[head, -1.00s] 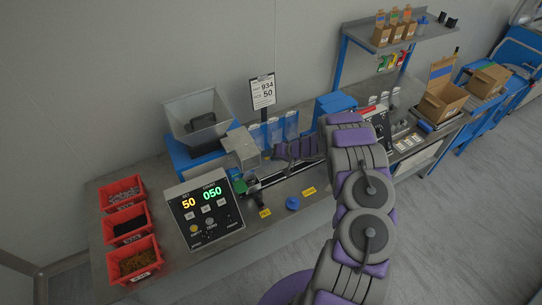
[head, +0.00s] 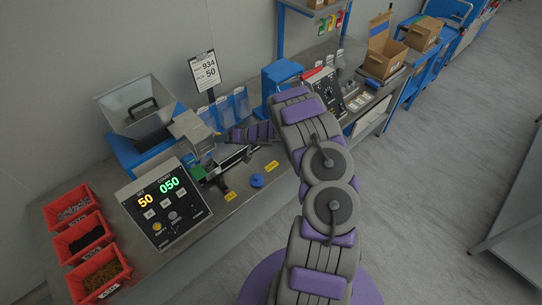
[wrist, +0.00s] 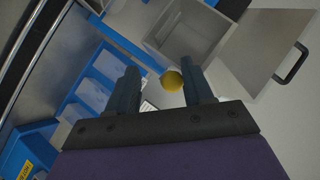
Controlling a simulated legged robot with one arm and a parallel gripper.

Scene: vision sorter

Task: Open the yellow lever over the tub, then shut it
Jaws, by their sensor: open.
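In the wrist view a round yellow knob (wrist: 173,81), seemingly the end of the yellow lever, shows between and a little beyond my open fingers (wrist: 161,82). It looks closer to the right finger; I cannot tell if they touch. The rest of the lever is hidden or cannot be made out. A grey open box (wrist: 205,28) lies beyond the knob; I cannot tell if it is the tub. In the head view my gripper (head: 228,136) reaches left over the bench beside a grey housing (head: 190,129); the lever does not show clearly there.
A grey hopper (head: 113,108) with a black handle stands left of my gripper. A counter panel (head: 150,228) reads 50 and 050. Red bins (head: 72,205) line the bench's left end. Blue-framed clear holders (head: 240,102) stand behind my gripper. A blue knob (head: 257,181) sits in front.

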